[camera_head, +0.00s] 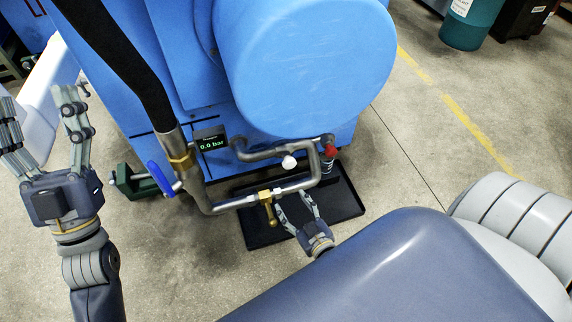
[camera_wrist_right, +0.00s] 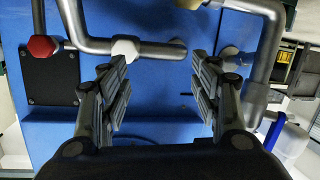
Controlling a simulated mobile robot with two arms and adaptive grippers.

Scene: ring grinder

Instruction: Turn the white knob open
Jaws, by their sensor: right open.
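The white knob (camera_head: 289,162) sits on a grey metal pipe in front of the big blue machine. In the right wrist view the white knob (camera_wrist_right: 125,49) is a small faceted cap, left of centre and near the left fingertips. My right gripper (camera_head: 293,204) is open and empty, below the knob in the head view, near the lower pipe. In the right wrist view its fingers (camera_wrist_right: 158,72) are spread apart, with the knob off to the left of the gap's middle. I cannot tell the exact distance to it. My left gripper (camera_head: 40,102) is open and empty at the left.
A red knob (camera_head: 331,152) is on the pipework right of the white one. A brass valve with a lever (camera_head: 267,206) sits on the lower pipe, close to my right fingers. A blue handwheel (camera_head: 161,179) and a display reading 0.0 bar (camera_head: 212,144) are left. A black tray (camera_head: 345,198) lies below.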

